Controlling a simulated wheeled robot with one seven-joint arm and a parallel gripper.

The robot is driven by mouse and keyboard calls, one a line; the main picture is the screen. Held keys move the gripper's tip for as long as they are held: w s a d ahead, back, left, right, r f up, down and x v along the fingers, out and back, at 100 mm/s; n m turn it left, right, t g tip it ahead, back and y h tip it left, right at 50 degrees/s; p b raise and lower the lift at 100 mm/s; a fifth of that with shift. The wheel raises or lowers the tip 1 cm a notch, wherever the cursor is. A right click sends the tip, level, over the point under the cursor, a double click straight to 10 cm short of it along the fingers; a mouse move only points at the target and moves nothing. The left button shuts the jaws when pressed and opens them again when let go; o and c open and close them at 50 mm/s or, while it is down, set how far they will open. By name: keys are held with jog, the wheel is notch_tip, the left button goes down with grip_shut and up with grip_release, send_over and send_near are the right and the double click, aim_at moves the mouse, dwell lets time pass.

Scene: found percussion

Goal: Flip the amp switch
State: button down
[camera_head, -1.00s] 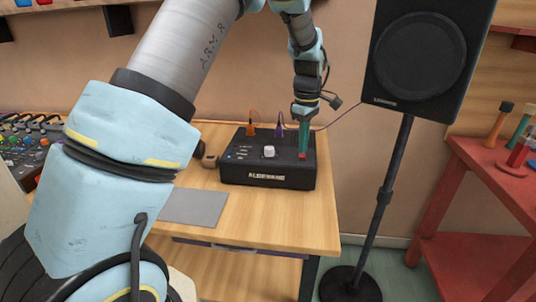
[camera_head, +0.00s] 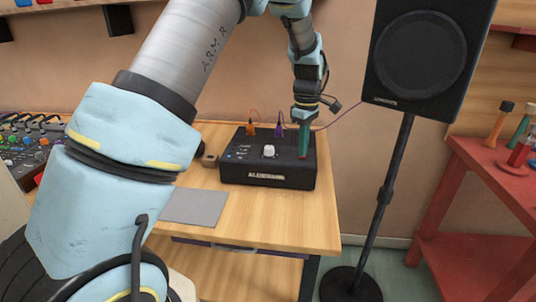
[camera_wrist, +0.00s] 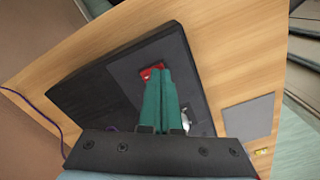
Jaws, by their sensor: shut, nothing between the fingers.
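The black amp (camera_head: 268,178) sits on the wooden table, with a white knob (camera_head: 269,151) on its top and an orange and a purple plug at its back. My gripper (camera_head: 303,157) points down at the right part of the amp's top, its green fingers shut and empty. In the wrist view the amp (camera_wrist: 100,75) lies under my gripper (camera_wrist: 158,72). A red switch (camera_wrist: 150,72) shows right at the fingertips, partly covered by them. I cannot tell whether the fingers touch it or which way it is set.
A grey pad (camera_head: 195,207) lies on the table in front of the amp. A speaker (camera_head: 425,55) on a black stand (camera_head: 388,175) rises to the right, before a red table (camera_head: 475,225). A mixer (camera_head: 22,142) stands at far left.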

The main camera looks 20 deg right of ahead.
jog(key=shift+f, duration=0.2)
jog(key=shift+r, duration=0.1)
jog(key=shift+r+p, duration=2.8)
jog(key=shift+r, duration=0.65)
